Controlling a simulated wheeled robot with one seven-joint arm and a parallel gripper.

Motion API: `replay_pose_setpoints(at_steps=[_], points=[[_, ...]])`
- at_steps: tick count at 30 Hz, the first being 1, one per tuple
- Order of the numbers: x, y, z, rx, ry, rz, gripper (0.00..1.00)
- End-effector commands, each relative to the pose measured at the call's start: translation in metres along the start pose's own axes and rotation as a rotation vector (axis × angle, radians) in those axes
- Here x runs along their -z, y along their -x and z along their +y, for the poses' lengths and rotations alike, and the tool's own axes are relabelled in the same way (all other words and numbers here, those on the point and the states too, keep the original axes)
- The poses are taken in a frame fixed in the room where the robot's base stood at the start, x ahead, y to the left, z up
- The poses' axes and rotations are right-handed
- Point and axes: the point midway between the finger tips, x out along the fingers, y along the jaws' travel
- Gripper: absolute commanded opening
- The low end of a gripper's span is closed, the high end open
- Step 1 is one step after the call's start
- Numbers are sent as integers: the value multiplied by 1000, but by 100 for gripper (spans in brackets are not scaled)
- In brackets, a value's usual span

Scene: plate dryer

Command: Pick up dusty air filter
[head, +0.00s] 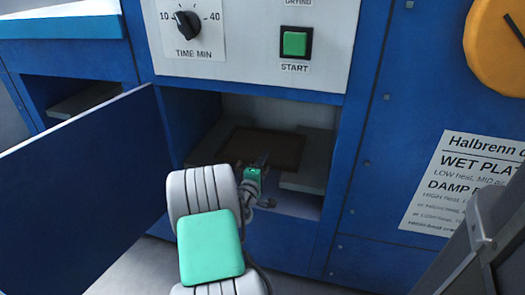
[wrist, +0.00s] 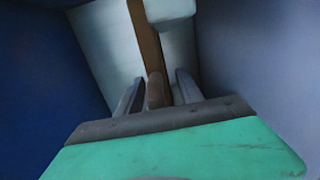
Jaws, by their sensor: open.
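The dusty air filter (head: 284,150) is a flat brown panel with a darker middle, lying in the open lower compartment of the blue machine. In the wrist view its brown edge strip (wrist: 149,48) runs toward me, and a rounded brown tab (wrist: 155,90) shows at its near end. My gripper (head: 262,164) reaches into the compartment at the filter's near edge and hides part of it. In the wrist view my gripper (wrist: 157,88) is open, with its two dark fingers on either side of the tab and gaps visible. I cannot tell whether either finger touches it.
The blue door (head: 85,195) stands swung open on the left. Light ledges flank the compartment, one on the right (head: 306,178). Above are the green start button (head: 295,43) and the timer knob (head: 187,24). The compartment walls are close around my gripper.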

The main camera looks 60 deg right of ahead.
Motion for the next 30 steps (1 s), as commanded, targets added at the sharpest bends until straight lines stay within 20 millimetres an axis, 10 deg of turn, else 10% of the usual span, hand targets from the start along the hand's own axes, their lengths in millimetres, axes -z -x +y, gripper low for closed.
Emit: replay_pose_setpoints(at_steps=[8,24,30], points=[[1,-7,0,0,0,1,44],[0,-6,0,1,-1,1,0],[0,-6,0,1,-1,1,0]])
